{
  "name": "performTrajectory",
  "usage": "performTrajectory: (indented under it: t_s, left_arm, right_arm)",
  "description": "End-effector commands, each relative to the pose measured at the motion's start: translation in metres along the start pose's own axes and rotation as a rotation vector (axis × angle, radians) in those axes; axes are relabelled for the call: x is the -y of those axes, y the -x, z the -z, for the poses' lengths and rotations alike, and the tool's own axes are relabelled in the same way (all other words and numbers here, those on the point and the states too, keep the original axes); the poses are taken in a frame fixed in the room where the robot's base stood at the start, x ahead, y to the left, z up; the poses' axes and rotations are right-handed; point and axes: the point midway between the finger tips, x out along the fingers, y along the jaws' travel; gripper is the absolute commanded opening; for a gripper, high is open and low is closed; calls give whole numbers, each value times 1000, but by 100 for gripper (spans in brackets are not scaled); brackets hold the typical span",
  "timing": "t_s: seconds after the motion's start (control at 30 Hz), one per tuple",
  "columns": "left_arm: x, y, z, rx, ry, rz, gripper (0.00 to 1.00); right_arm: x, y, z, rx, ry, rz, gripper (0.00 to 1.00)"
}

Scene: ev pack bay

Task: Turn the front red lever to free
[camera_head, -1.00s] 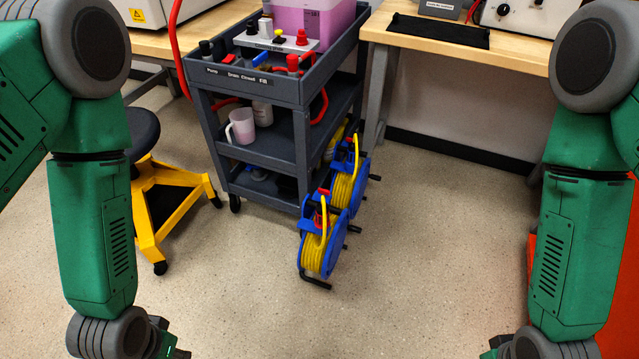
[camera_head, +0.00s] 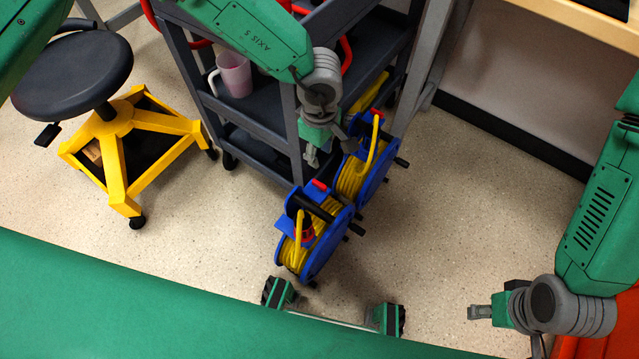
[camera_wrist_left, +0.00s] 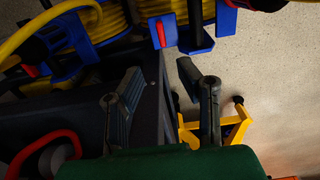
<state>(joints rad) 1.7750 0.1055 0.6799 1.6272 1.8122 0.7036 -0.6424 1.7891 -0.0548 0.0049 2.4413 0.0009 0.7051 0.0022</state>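Two blue cable reels with yellow cable stand on the floor beside the cart. The front reel (camera_head: 322,250) carries a small red lever (camera_head: 319,184) on its top edge. The rear reel (camera_head: 364,175) stands behind it, partly hidden by my left gripper. My left gripper (camera_head: 330,148) is above and behind the front lever, close to the cart's corner, and touches no lever that I can see. In the left wrist view its fingers (camera_wrist_left: 160,68) are apart and empty, with a red lever (camera_wrist_left: 161,33) on a blue bracket beyond them. My right gripper (camera_head: 508,330) is low at the right, empty, its fingers apart.
The grey cart (camera_head: 286,130) stands right beside my left gripper, with a pink cup (camera_head: 234,75) on its shelf. A stool with a yellow base (camera_head: 125,125) is at the left. A workbench (camera_head: 585,22) is at the upper right. The floor right of the reels is clear.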

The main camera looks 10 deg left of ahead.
Motion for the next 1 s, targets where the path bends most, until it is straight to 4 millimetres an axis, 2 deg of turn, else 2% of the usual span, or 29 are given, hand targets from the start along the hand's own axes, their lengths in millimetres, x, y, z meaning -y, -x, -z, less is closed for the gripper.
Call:
performTrajectory:
  t_s: [0.17, 0.4, 0.6, 0.8, 1.0]
  left_arm:
    - [0, -31, -3, -3, -2, 5, 31]
    - [0, -85, -2, -5, -2, 4, 31]
    - [0, -118, -1, -4, -2, 3, 31]
    - [0, -133, -1, -5, -2, 2, 31]
    - [0, -134, -1, -5, -2, 2, 31]
  right_arm:
    - [0, -13, -1, 0, 0, 0, 40]
    - [0, -35, -2, -1, 0, 0, 40]
    - [0, -48, -2, -1, 0, 0, 40]
    - [0, -53, -2, -1, 0, 0, 40]
    - [0, -53, -2, -1, 0, 0, 40]
